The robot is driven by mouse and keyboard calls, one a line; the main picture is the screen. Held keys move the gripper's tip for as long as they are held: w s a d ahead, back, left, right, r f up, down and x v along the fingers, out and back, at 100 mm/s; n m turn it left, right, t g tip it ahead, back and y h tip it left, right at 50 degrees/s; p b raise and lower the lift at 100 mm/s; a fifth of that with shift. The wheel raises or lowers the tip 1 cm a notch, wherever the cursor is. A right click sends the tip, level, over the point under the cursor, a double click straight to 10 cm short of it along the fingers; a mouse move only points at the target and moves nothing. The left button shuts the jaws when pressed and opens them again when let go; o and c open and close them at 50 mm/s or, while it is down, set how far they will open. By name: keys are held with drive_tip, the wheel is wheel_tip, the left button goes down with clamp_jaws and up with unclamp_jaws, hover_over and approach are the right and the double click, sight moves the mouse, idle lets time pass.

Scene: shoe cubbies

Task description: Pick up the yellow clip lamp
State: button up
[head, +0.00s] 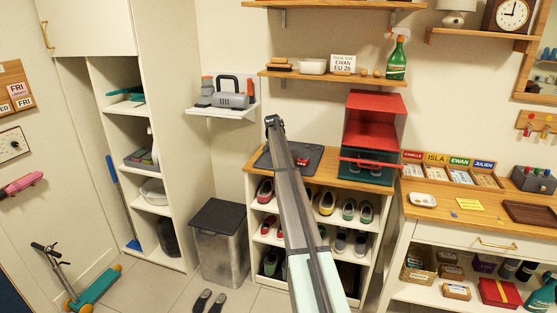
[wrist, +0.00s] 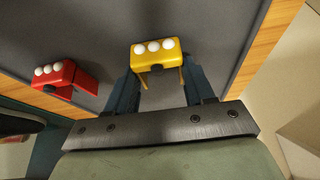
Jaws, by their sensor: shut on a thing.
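The yellow clip lamp (wrist: 158,52) shows in the wrist view, a small yellow block with three white bulbs in a row and thin prongs below. It sits between the two dark blue fingers of my gripper (wrist: 160,70), which is shut on it. The grey mat lies behind it; I cannot tell whether the lamp touches the mat or is just above it. In the head view my arm hides the yellow lamp, and my fingers cannot be made out there.
A similar red clip lamp (wrist: 60,76) lies left of the yellow one, on the dark grey mat (head: 318,153) atop the shoe cubby. It also shows in the head view (head: 302,161). A red and dark green box stack (head: 372,128) stands right of the mat.

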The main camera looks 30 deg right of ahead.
drive_tip(key=c, duration=0.5)
drive_tip(key=shift+o, duration=0.2)
drive_tip(key=shift+r, duration=0.15)
